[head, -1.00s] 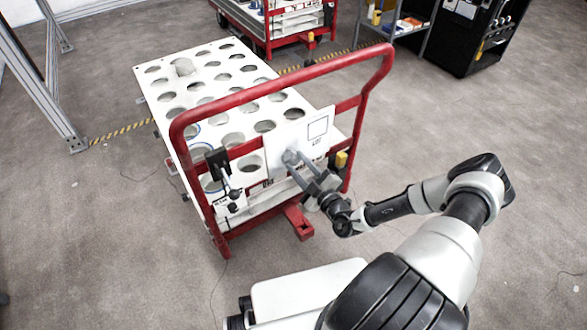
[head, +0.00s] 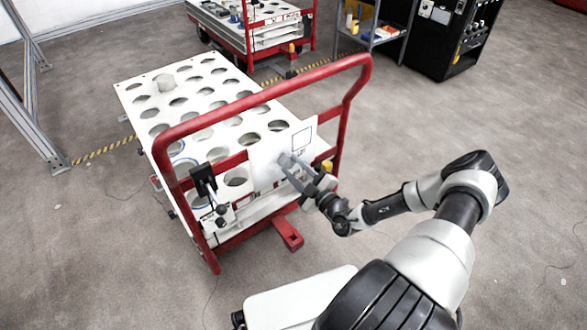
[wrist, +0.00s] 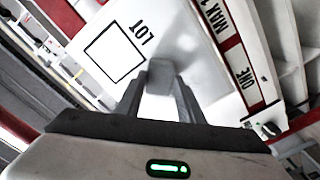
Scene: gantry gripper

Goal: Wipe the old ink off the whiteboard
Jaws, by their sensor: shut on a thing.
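The whiteboard (head: 261,168) is a small white panel on the red handle frame of a cart. It bears a black square outline and the word LOT, both clear in the wrist view (wrist: 112,52). Greyish shading lies on the board beside my fingers; I cannot tell whether it is ink or shadow.
The cart's white top (head: 135,92) has rows of round holes and lies behind the red handle (head: 262,92). A black clamp-like device (head: 205,182) is left of the board. Another red cart (head: 250,30) and a shelf stand farther back. Floor at right is clear.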

